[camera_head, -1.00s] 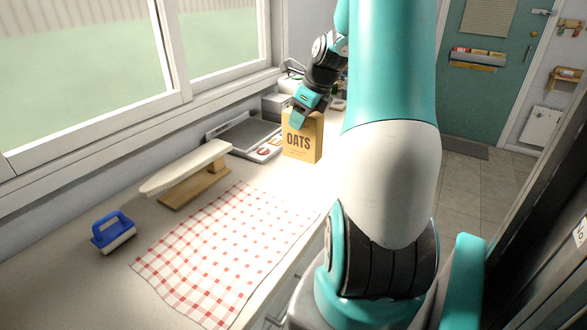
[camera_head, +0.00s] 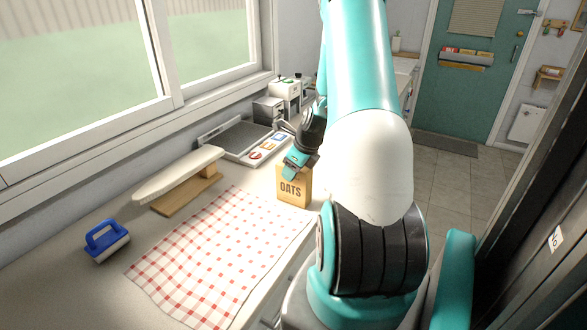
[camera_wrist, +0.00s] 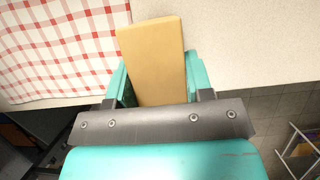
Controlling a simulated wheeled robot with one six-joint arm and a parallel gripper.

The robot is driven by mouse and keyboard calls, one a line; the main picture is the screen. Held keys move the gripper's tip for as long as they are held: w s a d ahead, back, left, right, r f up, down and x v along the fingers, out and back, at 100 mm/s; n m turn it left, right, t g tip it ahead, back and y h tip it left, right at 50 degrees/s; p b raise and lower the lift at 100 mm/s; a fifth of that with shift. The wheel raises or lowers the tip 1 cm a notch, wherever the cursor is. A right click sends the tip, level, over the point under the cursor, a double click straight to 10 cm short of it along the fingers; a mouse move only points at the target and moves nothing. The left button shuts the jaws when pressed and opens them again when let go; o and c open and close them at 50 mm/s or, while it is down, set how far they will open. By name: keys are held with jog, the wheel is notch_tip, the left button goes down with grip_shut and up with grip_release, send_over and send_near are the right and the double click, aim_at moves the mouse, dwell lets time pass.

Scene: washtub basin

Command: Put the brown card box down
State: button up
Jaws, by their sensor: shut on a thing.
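The brown card box (camera_head: 294,190), marked OATS, is upright at the counter's front part, just beyond the checked cloth. My gripper (camera_head: 297,168) is shut on its upper part from above. In the wrist view the box (camera_wrist: 155,60) stands between the two teal fingers of my gripper (camera_wrist: 158,85). I cannot tell whether the box's base touches the counter.
The red-and-white checked cloth (camera_head: 215,255) lies flat nearer me. A small ironing board (camera_head: 180,177), a blue-handled brush (camera_head: 106,240) and a grey tray-like device (camera_head: 236,137) stand towards the window. The counter's front edge is close to the box.

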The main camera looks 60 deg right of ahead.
jog(key=shift+f, duration=0.2)
jog(key=o, duration=1.2)
jog(key=shift+r, duration=0.1)
jog(key=shift+c, duration=0.2)
jog(key=shift+r, duration=0.1)
jog(key=b+v, duration=0.1)
jog(key=v, duration=1.1)
jog(key=shift+w+r, duration=0.1)
